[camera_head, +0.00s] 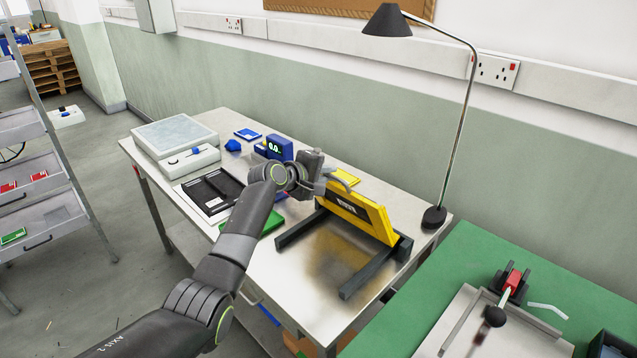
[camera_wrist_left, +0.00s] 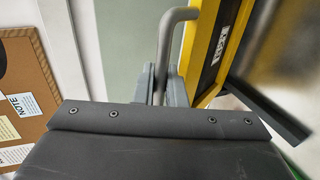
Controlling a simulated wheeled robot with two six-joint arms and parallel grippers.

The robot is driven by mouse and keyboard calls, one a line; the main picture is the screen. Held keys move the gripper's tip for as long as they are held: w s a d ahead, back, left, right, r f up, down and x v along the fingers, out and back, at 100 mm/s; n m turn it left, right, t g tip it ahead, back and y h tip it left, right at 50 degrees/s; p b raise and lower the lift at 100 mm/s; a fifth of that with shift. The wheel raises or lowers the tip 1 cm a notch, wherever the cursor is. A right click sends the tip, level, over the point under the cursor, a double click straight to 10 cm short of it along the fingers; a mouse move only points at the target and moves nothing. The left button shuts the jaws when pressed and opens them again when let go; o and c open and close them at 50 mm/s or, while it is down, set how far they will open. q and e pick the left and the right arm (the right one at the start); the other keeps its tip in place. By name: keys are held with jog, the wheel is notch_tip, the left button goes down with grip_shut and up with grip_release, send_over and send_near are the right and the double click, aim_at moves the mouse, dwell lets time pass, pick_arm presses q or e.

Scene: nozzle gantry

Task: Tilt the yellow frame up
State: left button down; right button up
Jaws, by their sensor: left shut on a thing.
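The yellow frame (camera_head: 372,213) stands raised and tilted above a dark base (camera_head: 368,278) whose two bars lie on the light worktable. It also shows at the upper right of the left wrist view (camera_wrist_left: 203,50), with a dark panel and a label. My left gripper (camera_head: 322,183) is at the frame's upper left end, shut on the grey bar handle (camera_wrist_left: 172,45). The wrist's dark body hides the lower part of the wrist view. My right gripper is not in view.
A black desk lamp (camera_head: 433,216) stands at the table's right corner. Behind my arm are a blue display unit (camera_head: 279,148), a black tray (camera_head: 212,191) and a white box (camera_head: 175,140). A green bench (camera_head: 480,262) adjoins at the right. The wall is close behind.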

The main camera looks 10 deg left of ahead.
pick_arm(q)
jog(key=shift+w+d+r+g+y, duration=0.3)
jog(key=shift+w+d+r+g, duration=0.15)
jog(key=shift+w+d, duration=0.25)
jog(key=shift+a, duration=0.1)
jog(key=c, duration=1.6)
grip_release()
jog(key=shift+o, duration=0.2)
jog(key=shift+v, duration=0.85)
jog(key=b+v, duration=0.3)
jog(key=v, duration=1.2)
jog(key=shift+s+a, duration=0.25)
jog(key=shift+s, duration=0.05)
